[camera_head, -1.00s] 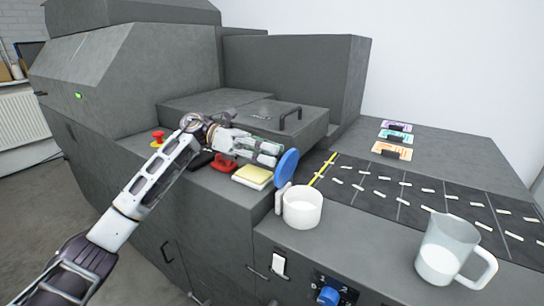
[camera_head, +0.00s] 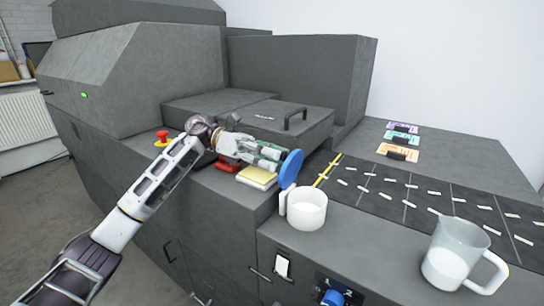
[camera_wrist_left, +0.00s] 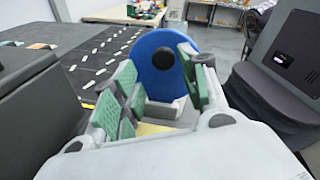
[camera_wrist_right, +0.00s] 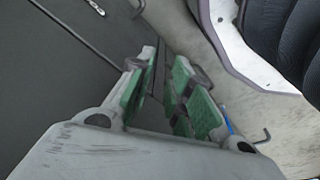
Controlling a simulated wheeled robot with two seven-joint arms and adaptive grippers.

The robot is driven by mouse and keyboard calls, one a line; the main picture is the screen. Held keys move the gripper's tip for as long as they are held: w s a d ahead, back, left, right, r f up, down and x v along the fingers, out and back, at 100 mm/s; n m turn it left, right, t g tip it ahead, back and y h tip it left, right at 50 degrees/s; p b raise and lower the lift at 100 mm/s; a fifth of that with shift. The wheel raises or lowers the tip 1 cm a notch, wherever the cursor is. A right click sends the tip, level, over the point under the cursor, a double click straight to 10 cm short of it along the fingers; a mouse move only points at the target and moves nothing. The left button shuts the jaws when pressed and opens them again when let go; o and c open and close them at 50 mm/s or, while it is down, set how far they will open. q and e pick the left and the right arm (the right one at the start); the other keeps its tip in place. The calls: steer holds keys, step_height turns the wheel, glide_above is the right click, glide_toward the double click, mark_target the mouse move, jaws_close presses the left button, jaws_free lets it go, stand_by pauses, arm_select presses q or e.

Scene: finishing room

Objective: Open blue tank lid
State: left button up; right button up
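In the left wrist view the round blue lid (camera_wrist_left: 163,58) has a dark knob (camera_wrist_left: 163,59) facing me. My left gripper (camera_head: 276,160) is just left of the lid. Its fingers are apart, with the lid in front of and between them; I cannot tell whether they touch it. My right gripper (camera_wrist_right: 158,92) shows only in its wrist view, open and empty, over the floor beside a dark grey surface.
Yellow pads (camera_head: 257,177) and a red object (camera_head: 227,165) lie below the left gripper. A red stop button (camera_head: 163,138) stands further left. A clear jug (camera_head: 456,255) stands at the right, beside the dark belt (camera_head: 420,203). A handled grey cover (camera_head: 270,122) is behind.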

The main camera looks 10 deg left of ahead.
arm_select(q)
steer(key=shift+r, duration=0.2)
steer(key=v, duration=1.2)
steer(key=shift+s+f, duration=0.15)
steer(key=shift+f, duration=0.1)
stand_by(0.5)
